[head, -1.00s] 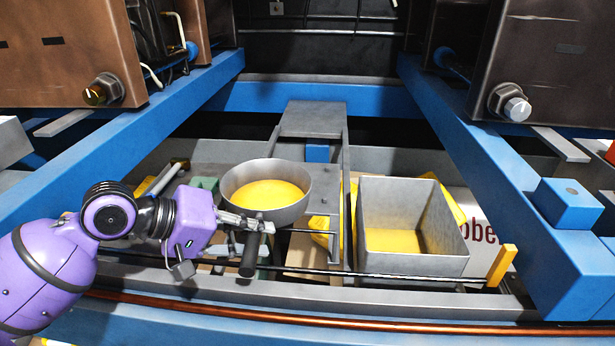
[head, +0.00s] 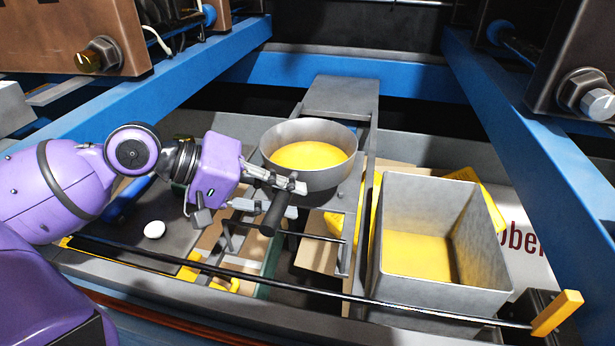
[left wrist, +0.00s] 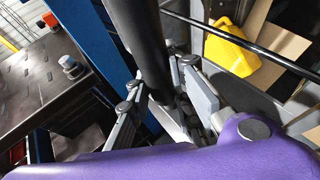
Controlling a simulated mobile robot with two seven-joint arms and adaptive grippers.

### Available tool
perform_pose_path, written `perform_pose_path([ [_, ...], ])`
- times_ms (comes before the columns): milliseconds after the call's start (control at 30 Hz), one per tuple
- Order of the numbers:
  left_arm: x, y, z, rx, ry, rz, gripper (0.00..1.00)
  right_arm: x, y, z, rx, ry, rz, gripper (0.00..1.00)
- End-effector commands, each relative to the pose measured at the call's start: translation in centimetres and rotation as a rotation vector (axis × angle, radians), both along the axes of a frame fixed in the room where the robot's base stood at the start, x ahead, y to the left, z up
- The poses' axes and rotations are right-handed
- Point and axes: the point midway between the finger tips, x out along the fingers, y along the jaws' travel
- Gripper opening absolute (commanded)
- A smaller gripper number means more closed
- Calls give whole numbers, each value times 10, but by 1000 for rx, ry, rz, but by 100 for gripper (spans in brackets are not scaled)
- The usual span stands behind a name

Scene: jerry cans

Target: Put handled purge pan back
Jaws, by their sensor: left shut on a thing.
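The handled purge pan (head: 309,152) is a round grey metal pan with yellow at its bottom and a dark handle pointing toward the front. It stands upright over the left part of a grey metal rack (head: 341,98); I cannot tell whether it rests on it. My left gripper (head: 284,197) comes from the left and is shut on the pan's handle. In the left wrist view the dark handle (left wrist: 140,40) runs between the fingers (left wrist: 160,95). The pan's bowl is not visible in that view. My right gripper is not in view.
A square grey bin (head: 488,235) with a yellow bottom stands right of the pan. A dark rod (head: 290,280) with a yellow end block (head: 557,312) crosses the front. Blue beams (head: 520,150) flank both sides. A yellow jerry can (left wrist: 232,48) shows in the left wrist view.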

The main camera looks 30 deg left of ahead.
Motion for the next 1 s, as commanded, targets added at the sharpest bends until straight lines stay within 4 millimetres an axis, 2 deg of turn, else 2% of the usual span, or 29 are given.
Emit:
perform_pose_path([
  [167,23,7,-10,1,-3,1,0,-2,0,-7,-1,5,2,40],
  [467,91,28,-41,-3,-5,3,0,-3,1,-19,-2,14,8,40],
  [700,124,39,-87,-2,-3,3,0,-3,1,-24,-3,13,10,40],
  [1000,132,41,-119,-2,-5,1,0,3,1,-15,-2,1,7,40],
])
